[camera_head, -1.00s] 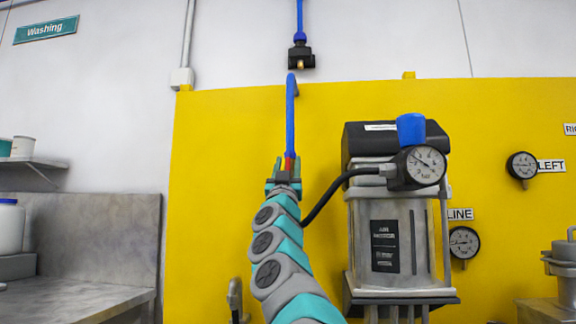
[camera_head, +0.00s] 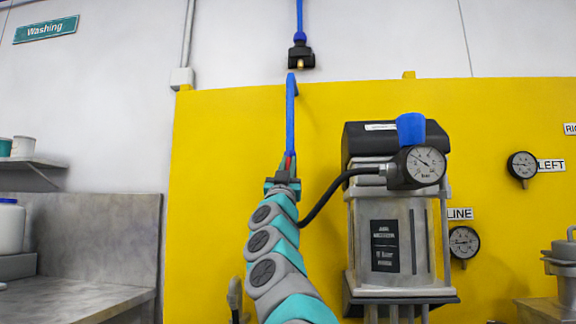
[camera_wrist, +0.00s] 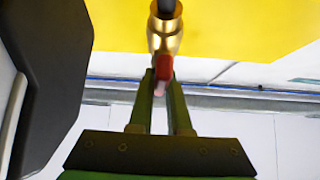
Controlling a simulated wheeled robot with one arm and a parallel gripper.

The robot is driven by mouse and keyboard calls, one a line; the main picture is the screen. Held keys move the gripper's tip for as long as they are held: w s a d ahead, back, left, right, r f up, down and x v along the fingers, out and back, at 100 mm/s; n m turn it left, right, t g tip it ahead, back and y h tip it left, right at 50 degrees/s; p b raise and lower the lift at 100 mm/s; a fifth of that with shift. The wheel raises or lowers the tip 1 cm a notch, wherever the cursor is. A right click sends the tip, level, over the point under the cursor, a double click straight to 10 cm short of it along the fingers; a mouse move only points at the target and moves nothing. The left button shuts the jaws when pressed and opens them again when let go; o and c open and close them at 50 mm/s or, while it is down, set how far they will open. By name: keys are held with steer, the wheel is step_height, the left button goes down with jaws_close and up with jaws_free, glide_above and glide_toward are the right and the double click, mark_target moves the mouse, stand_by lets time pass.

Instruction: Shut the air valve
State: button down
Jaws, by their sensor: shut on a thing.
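The air valve is a brass body (camera_wrist: 166,38) at the top of the wrist view, with a short red lever (camera_wrist: 163,70) below it. My gripper (camera_wrist: 161,84) has its two green fingers closed on the red lever, one on each side. In the head view my gripper (camera_head: 286,168) is at the lower end of the blue hose (camera_head: 291,115). Only a sliver of red shows there, and the brass body is hidden.
An air unit (camera_head: 390,235) with a pressure gauge (camera_head: 424,165) and a black hose (camera_head: 330,195) stands close on the right of my arm. A black fitting (camera_head: 301,55) hangs above the blue hose. A bench (camera_head: 80,285) is at the left.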

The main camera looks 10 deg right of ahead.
steer(key=shift+s+d+r+m+g+h, duration=0.15)
steer(key=shift+m+g+h, duration=0.7)
steer(key=shift+m+h, duration=0.7)
steer(key=shift+d+f+m+g+h, duration=0.15)
steer(key=shift+m+g+h, duration=0.9)
steer(key=shift+m, duration=0.8)
steer(key=shift+r+m+g+h, duration=0.1)
steer(key=shift+m+g+h, duration=0.4)
steer(key=shift+m+h, duration=0.4)
steer(key=c, duration=0.9)
jaws_free()
steer(key=shift+o, duration=0.2)
steer(key=shift+f, duration=0.3)
steer(key=shift+s+a+f+b, duration=0.25)
steer(key=shift+a+f+b, duration=0.1)
steer(key=shift+f+b, duration=0.25)
steer(key=b+v, duration=0.3)
steer(key=v, duration=0.3)
steer(key=shift+s+r, duration=0.2)
steer(key=shift+s, duration=0.05)
